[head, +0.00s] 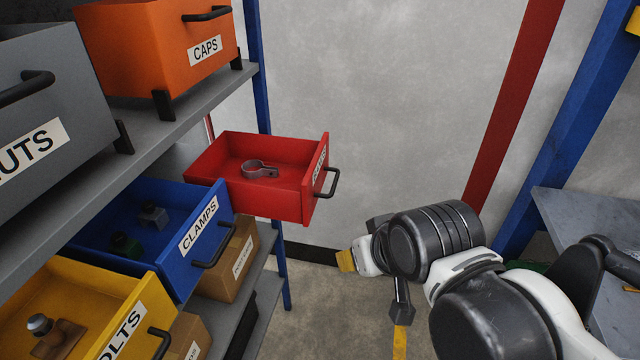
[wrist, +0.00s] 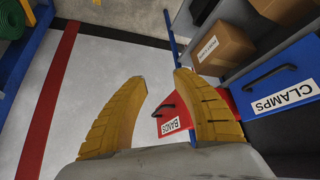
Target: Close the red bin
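The red bin (head: 298,205) is an open-topped drawer that sticks out from the blue-posted rack in the head view. A grey ring-shaped clamp (head: 258,171) lies inside it. Its front has a white label and a black handle (head: 329,183). The bin also shows in the wrist view (wrist: 168,103), labelled BANDS, partly hidden behind my right-hand finger. My gripper (wrist: 162,78) is open and empty, with two curved yellow fingers. In the head view, a yellow fingertip (head: 346,261) shows right of and below the bin's front, apart from it.
The blue CLAMPS bin (head: 203,222) and yellow BOLTS bin (head: 127,325) also sit pulled out at left. An orange CAPS bin (head: 155,45) and a grey bin (head: 55,90) stand above. Cardboard boxes (head: 240,255) are below. A workbench (head: 590,215) is at right. Floor between is clear.

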